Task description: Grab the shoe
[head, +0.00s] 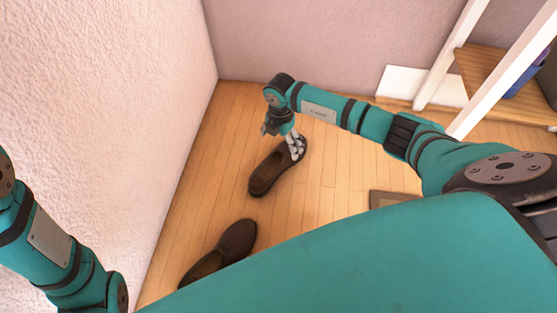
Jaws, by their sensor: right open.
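Two brown shoes are on the wooden floor.
A white textured wall (110,90) rises on the left and a pinkish wall (320,40) at the back. A white-framed shelf (450,55) with wooden boards stands at upper right. Floor (215,140) left of the farther shoe is clear.

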